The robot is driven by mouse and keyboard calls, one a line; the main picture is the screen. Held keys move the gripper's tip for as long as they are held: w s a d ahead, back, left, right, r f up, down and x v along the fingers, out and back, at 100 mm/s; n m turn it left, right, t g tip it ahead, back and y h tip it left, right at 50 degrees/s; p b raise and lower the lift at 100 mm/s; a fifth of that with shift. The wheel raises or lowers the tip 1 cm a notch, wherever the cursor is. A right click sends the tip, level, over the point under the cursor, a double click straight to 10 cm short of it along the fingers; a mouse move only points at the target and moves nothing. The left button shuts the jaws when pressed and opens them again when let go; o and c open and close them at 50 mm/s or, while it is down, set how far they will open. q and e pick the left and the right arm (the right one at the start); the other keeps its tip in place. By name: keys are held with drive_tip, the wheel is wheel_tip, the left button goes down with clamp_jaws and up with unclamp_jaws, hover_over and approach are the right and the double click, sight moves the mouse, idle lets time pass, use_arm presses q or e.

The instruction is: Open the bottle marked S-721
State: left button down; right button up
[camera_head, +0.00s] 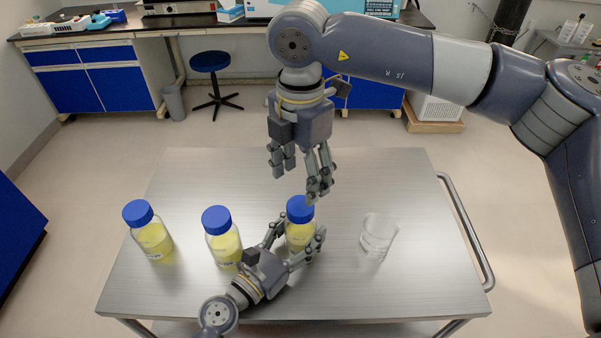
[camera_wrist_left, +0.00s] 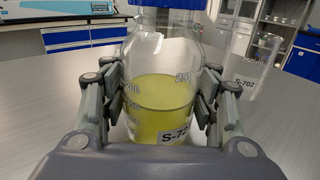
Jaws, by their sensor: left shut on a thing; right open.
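The bottle (camera_head: 299,232) is clear with yellow liquid and a blue cap (camera_head: 299,208), and stands upright on the metal cart. In the left wrist view the bottle (camera_wrist_left: 160,85) shows a partly hidden label that starts "S-7". My left gripper (camera_head: 297,245) is shut around the bottle's body, with fingers on both sides; it also shows in the left wrist view (camera_wrist_left: 160,100). The blue cap is on the bottle, its lower edge visible at the top of that view. My right gripper (camera_head: 300,180) is open and empty, pointing down just above and behind the cap.
Two similar blue-capped bottles stand to the left, one at the far left (camera_head: 153,235) and one in the middle (camera_head: 222,240). A clear beaker (camera_head: 378,236), labelled S-702 in the left wrist view (camera_wrist_left: 255,68), stands to the right. The back of the cart top (camera_head: 200,175) is clear.

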sight(300, 205)
drive_tip(key=m, duration=0.3)
drive_tip(key=shift+f+m, duration=0.2)
drive_tip(key=shift+m, duration=0.3)
wheel_tip(300, 205, down, 8)
drive_tip(key=shift+r, duration=0.2)
